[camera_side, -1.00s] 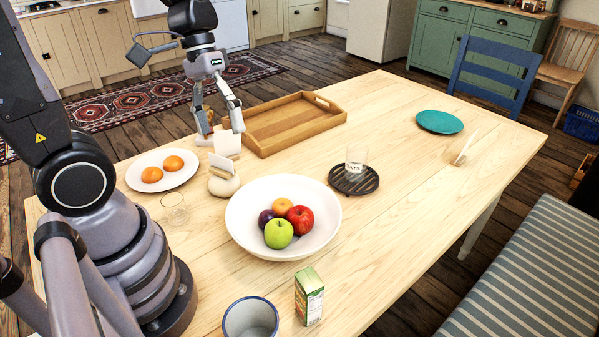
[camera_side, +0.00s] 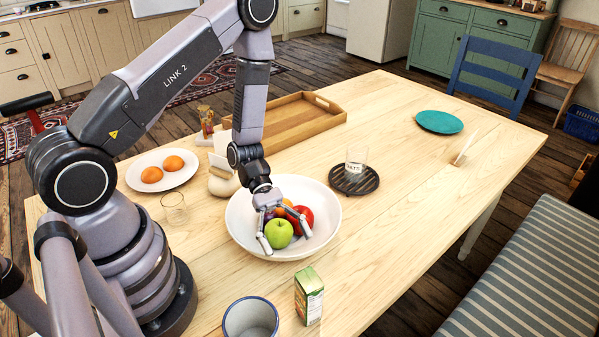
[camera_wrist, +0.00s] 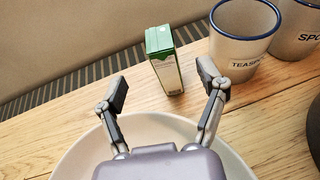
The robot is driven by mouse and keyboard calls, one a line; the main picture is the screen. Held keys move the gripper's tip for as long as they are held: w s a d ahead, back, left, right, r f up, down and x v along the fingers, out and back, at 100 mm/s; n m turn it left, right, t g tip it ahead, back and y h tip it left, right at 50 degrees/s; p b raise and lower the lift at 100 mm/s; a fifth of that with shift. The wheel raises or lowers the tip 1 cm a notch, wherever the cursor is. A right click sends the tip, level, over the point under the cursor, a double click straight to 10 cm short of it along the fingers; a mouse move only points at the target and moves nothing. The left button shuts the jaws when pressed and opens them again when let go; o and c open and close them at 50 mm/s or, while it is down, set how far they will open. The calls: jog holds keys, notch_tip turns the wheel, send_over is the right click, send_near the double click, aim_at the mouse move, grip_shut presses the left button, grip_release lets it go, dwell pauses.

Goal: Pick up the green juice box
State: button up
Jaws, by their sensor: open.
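The green juice box (camera_side: 309,296) stands upright on the wooden table (camera_side: 390,260), in front of the white fruit bowl (camera_side: 245,240). It also shows in the wrist view (camera_wrist: 165,62), beyond and between my spread fingers. My gripper (camera_side: 286,244) is open, with its fingers above the fruit in the bowl. In the wrist view my gripper (camera_wrist: 165,90) holds nothing, and the juice box is apart from both fingers.
A blue-rimmed mug (camera_side: 250,318) stands just left of the juice box; in the wrist view this mug (camera_wrist: 240,45) stands at its right. The bowl holds a green apple (camera_side: 278,234) and other fruit. The table right of the box is clear.

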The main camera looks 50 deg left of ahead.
aim_at(316, 296)
jog(key=x, duration=1)
jog(key=shift+s+d, duration=0.1)
jog(key=shift+d, duration=0.25)
jog(key=c, duration=1.3)
jog(key=shift+o, duration=0.2)
